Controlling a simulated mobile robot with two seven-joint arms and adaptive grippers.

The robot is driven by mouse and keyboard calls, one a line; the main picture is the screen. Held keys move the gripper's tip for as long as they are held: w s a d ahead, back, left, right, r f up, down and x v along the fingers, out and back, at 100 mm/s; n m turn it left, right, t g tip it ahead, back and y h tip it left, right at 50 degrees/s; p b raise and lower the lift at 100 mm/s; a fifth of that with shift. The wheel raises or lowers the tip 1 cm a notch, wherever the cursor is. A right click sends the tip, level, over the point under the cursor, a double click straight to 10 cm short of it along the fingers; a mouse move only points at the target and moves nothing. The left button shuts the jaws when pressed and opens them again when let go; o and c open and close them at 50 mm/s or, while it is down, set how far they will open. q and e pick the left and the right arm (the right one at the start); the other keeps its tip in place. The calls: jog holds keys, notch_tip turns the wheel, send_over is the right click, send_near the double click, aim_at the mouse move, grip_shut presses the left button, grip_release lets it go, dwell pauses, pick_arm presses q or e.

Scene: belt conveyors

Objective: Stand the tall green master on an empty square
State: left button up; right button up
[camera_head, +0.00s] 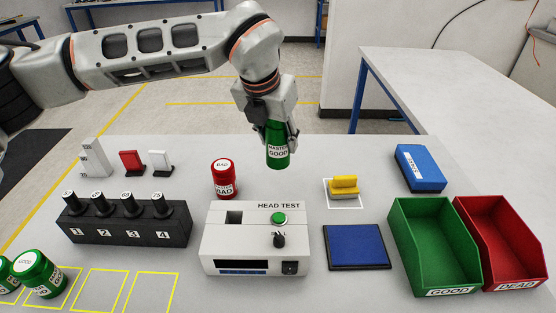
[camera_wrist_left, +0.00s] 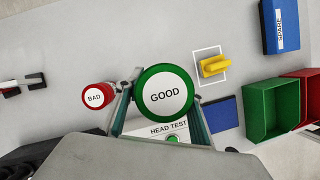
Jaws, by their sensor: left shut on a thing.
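The tall green master (camera_head: 278,157), labelled MASTER GOOD, hangs upright in my left gripper (camera_head: 280,130), in the air above the table behind the tester. In the left wrist view its white GOOD top (camera_wrist_left: 165,95) sits between the fingers, which close on its sides. At the lower left of the head view are yellow-outlined squares on the table. Two empty squares (camera_head: 98,291) and (camera_head: 150,294) show; a green can (camera_head: 38,274) stands on the square left of them, and another green can (camera_head: 6,276) is cut off by the picture edge. My right gripper is out of view.
The HEAD TEST box (camera_head: 255,238) stands mid-table, with a red BAD master (camera_head: 223,178) behind it. A black numbered rack (camera_head: 122,225) is left. A blue pad (camera_head: 355,246), green bin (camera_head: 436,250) and red bin (camera_head: 505,245) are right. A yellow block (camera_head: 344,187) sits on a white-outlined square.

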pick_arm(q)
notch_tip(320, 180, up, 10)
jog(key=shift+f, duration=0.1)
dwell(0.4)
